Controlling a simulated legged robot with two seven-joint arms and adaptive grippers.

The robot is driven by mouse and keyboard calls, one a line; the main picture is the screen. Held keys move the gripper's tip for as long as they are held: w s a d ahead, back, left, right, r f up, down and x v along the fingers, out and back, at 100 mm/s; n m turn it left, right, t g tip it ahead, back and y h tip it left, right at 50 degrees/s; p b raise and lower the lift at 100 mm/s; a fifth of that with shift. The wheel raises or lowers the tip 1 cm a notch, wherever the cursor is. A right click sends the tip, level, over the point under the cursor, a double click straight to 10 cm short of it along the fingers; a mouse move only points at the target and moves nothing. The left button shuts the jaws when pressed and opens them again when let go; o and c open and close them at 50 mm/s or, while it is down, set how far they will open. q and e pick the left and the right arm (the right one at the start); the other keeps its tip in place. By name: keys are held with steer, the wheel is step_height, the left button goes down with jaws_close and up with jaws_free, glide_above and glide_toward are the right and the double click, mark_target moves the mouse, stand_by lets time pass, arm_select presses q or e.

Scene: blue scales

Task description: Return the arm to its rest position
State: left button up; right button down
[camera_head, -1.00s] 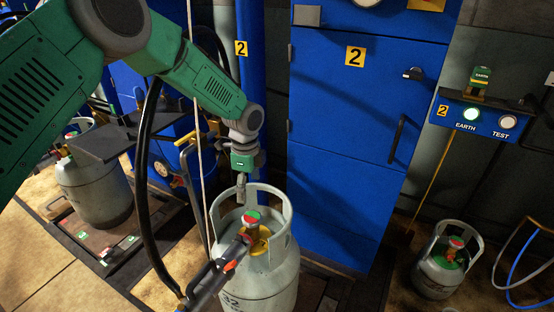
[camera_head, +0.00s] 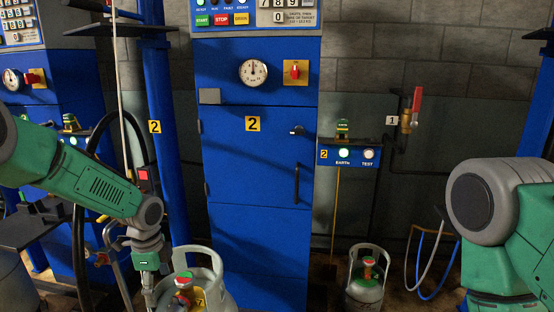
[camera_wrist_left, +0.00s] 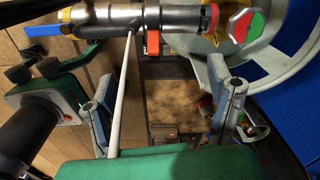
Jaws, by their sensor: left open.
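My left arm comes in from the left in the head view. Its gripper (camera_head: 150,298) hangs beside the grey gas cylinder (camera_head: 217,268), near the collar, at the bottom edge. In the left wrist view the gripper (camera_wrist_left: 163,108) has its two fingers wide apart, with nothing held between them. Beyond the fingers, a silver filling coupling (camera_wrist_left: 120,20) lies across the top, with its red end beside the red and green valve wheel (camera_wrist_left: 243,24). My right arm shows at the right edge of the head view; its gripper is out of view.
A blue cabinet (camera_head: 262,190) marked 2 stands behind the cylinder. A smaller grey cylinder (camera_head: 365,295) stands on the floor to the right, near blue and white hoses (camera_head: 432,262). A black hose (camera_head: 88,190) and a thin pale line hang close to my left arm.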

arm_select(q)
steer(key=s+d+f+n+h+p, duration=0.1)
steer(key=s+d+f+n, duration=0.25)
steer(key=s+f, duration=0.4)
steer(key=s+d+f+n+h+p, duration=0.15)
steer(key=s+f+n, duration=0.25)
steer(key=s, duration=0.7)
steer(key=s+a+n+y, duration=0.1)
steer(key=s+n, duration=0.3)
steer(key=s, duration=0.6)
steer(key=s+a+r+n+y+p, duration=0.1)
steer(key=s+a+n, duration=0.2)
steer(key=s, duration=0.7)
steer(key=shift+s+a+r+n+t, duration=0.2)
steer(key=shift+r+n+t, duration=0.1)
steer(key=shift+n, duration=0.75)
arm_select(e)
steer(key=r, duration=0.4)
steer(key=shift+s, duration=0.25)
